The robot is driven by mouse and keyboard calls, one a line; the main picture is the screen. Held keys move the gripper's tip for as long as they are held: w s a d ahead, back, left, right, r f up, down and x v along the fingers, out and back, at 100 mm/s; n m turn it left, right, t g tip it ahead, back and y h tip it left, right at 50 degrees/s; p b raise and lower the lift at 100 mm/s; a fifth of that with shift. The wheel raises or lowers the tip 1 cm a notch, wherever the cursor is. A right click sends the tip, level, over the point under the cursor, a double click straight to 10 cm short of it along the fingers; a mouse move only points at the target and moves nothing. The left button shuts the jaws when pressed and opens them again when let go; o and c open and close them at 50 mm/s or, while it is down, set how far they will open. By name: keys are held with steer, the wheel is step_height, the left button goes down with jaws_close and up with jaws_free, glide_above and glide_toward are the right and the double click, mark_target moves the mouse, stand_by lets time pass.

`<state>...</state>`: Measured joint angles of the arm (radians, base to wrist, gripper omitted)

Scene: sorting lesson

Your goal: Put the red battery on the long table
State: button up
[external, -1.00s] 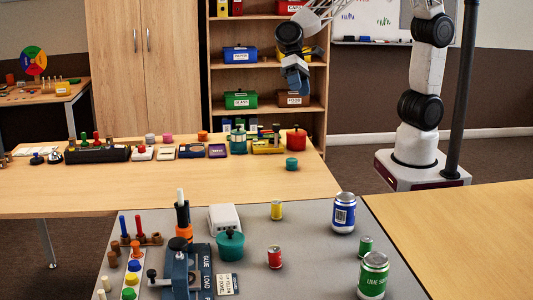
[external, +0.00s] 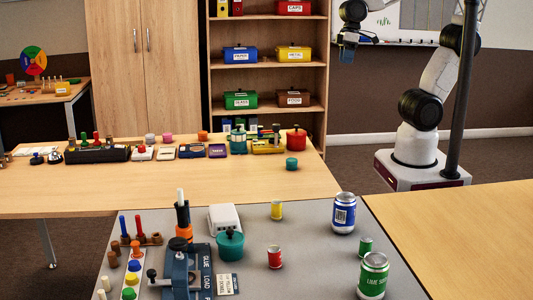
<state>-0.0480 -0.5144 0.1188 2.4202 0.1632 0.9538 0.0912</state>
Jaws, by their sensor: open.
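A small red can-shaped piece with a pale band, which looks like the red battery (external: 275,257), stands upright on the grey-topped table (external: 310,228) in the foreground. A long wooden table (external: 95,188) with a row of items along its back stands behind on the left; another bare wooden table (external: 470,228) is at the right. Which one is the long table I cannot tell for sure. My gripper (external: 346,58) hangs high in front of the whiteboard, right of the shelf, far from the red battery. It holds nothing that I can see.
Near the red battery stand a yellow battery (external: 277,209), a green one (external: 365,245), a blue can (external: 343,213), a green can (external: 373,275) and a teal pot (external: 230,245). The wooden table's front part is clear. A dark pole (external: 462,90) stands beside my arm.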

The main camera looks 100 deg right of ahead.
steer(key=s+d+n+h, duration=0.1)
steer(key=s+d, duration=0.3)
steer(key=s, duration=0.2)
steer(key=shift+s+d+f+t+h, duration=0.2)
steer(key=shift+d+f+t+h, duration=0.05)
steer(key=shift+f+t+h, duration=0.15)
steer(key=shift+o, duration=0.4)
steer(key=shift+r, duration=0.1)
steer(key=w+a+r+n+y, duration=0.1)
steer(key=w+a+n, duration=0.1)
steer(key=w+a, duration=0.6)
steer(key=w+a+n, duration=0.1)
steer(key=w+a, duration=0.2)
steer(key=w, duration=0.9)
steer(key=w+a+f+n+y, duration=0.1)
steer(key=w+a+f, duration=0.2)
steer(key=w+a, duration=0.45)
steer(key=w+a+f+n, duration=0.1)
steer(key=w+a+f, duration=0.1)
steer(key=w+a, duration=0.55)
steer(key=n+y, duration=0.2)
steer(key=n, duration=0.2)
glide_toward(275, 257)
step_height(275, 257, down, 3)
steer(key=d, duration=0.1)
steer(key=shift+r, duration=0.1)
